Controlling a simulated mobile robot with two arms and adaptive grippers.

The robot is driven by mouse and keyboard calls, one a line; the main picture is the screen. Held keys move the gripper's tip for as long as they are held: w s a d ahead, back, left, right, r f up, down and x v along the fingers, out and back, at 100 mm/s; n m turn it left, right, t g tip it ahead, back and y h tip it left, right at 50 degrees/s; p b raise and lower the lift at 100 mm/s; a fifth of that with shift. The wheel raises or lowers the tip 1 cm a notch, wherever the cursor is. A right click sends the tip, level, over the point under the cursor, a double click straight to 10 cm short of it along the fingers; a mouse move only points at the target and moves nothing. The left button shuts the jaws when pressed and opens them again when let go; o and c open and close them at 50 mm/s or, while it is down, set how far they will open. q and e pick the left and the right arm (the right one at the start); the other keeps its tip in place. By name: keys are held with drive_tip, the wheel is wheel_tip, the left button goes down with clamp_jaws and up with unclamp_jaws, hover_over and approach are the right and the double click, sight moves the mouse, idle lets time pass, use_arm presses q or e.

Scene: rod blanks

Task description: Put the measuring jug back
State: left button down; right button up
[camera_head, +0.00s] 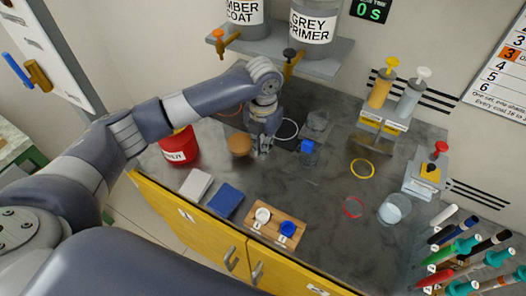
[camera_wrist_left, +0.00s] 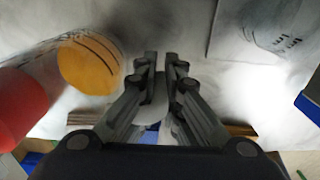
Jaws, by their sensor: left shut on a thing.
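The measuring jug (camera_head: 238,144) looks like a clear vessel with amber contents, just left of my left gripper in the head view. In the left wrist view the jug (camera_wrist_left: 90,66) shows an amber round with dark graduation lines, left of the fingers. My left gripper (camera_head: 263,148) is upright, low over the grey worktop. In the left wrist view its fingers (camera_wrist_left: 160,62) are close together. It is shut on the jug's side nearest it; the gripped part is mostly hidden. My right gripper is not in view.
A red can (camera_head: 179,147) stands left of the jug. A clear vessel (camera_head: 318,121) and a blue-topped object (camera_head: 308,146) are close on the right. A clear beaker (camera_head: 394,209) stands farther right. A dispenser shelf (camera_head: 325,66) overhangs the back. The middle worktop is fairly clear.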

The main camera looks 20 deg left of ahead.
sight(264, 135)
use_arm(q)
wheel_tip(264, 135, down, 3)
drive_tip(key=shift+f+p, duration=0.1)
drive_tip(key=shift+p, duration=0.25)
drive_tip(key=shift+f, duration=0.15)
drive_tip(key=c, duration=1.8)
unclamp_jaws()
drive_tip(key=shift+o, duration=0.2)
drive_tip(key=shift+r, duration=0.5)
wheel_tip(264, 135, up, 11)
drive_tip(key=shift+r+b, duration=0.15)
drive_tip(key=shift+b, duration=0.7)
drive_tip(key=shift+d+r, duration=0.1)
